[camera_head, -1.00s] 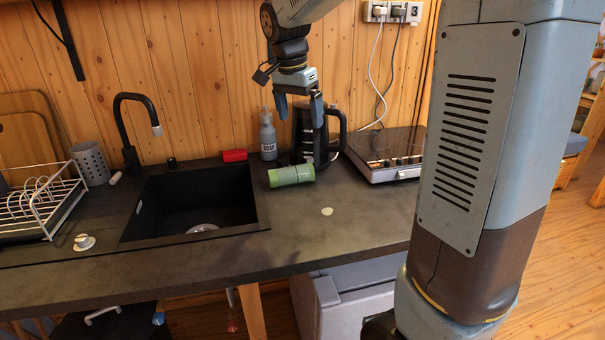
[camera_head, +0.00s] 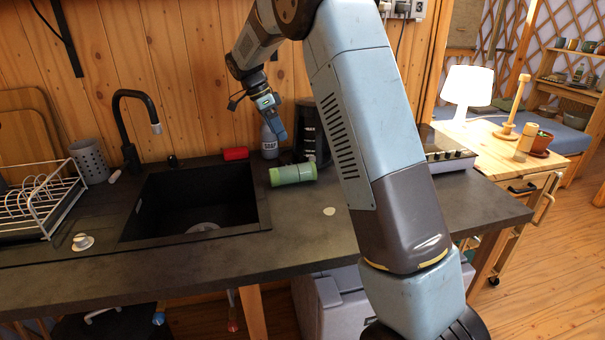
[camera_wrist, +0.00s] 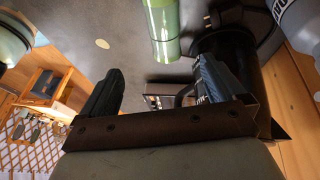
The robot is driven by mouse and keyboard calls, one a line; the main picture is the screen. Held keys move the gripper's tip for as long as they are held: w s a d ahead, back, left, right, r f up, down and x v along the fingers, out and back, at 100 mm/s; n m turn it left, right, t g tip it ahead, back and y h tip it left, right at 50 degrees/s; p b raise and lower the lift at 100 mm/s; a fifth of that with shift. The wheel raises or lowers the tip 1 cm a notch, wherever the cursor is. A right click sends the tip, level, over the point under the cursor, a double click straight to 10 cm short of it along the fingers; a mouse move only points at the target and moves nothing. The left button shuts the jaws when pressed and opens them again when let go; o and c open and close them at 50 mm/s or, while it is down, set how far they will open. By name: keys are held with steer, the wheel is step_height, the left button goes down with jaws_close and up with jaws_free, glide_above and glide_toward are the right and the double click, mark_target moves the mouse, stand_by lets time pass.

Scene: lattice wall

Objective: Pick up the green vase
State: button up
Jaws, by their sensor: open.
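The green vase (camera_head: 293,174) lies on its side on the dark counter, just right of the sink, in the head view. It also shows in the wrist view (camera_wrist: 163,28), at the top, beyond my fingers. My gripper (camera_head: 277,130) is above and slightly left of the vase, tilted, near the soap bottle. In the wrist view my gripper (camera_wrist: 155,88) has its two dark fingers wide apart with nothing between them. The vase is apart from the fingers.
A soap bottle (camera_head: 269,138) and a dark kettle (camera_head: 310,138) stand close behind the vase. A red block (camera_head: 235,154) lies behind the sink (camera_head: 192,204). A hot plate (camera_head: 447,150) is at right. The counter (camera_head: 300,236) in front of the vase is mostly clear.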

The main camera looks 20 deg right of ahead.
mark_target(292, 166)
steer(key=shift+m, duration=0.4)
steer(key=x, duration=0.6)
steer(key=w+x, duration=0.1)
steer(key=x, duration=0.2)
steer(key=shift+a+f, duration=0.1)
steer(key=shift+f, duration=0.25)
steer(key=shift+s+a+f, duration=0.1)
steer(key=shift+f, duration=0.2)
steer(key=x, duration=0.5)
steer(key=shift+w+a+f, duration=0.1)
steer(key=shift+w+a, duration=0.1)
steer(key=shift+w, duration=0.05)
steer(key=shift+s+r, duration=0.25)
steer(key=shift+r, duration=0.05)
steer(key=shift+c, duration=0.4)
steer(key=shift+w+f, duration=0.1)
steer(key=c, duration=0.3)
steer(key=shift+s+d+r, duration=0.1)
steer(key=shift+s+r, duration=0.15)
steer(key=shift+s, duration=0.05)
steer(key=c, duration=0.7)
steer(key=shift+w+f, duration=0.2)
steer(key=c, duration=0.3)
steer(key=shift+w+r, duration=0.1)
steer(key=shift+r, duration=0.5)
steer(key=shift+c, duration=0.2)
step_height(292, 166, up, 8)
steer(key=shift+r, duration=0.45)
steer(key=shift+s+r, duration=0.1)
steer(key=shift+s, duration=0.15)
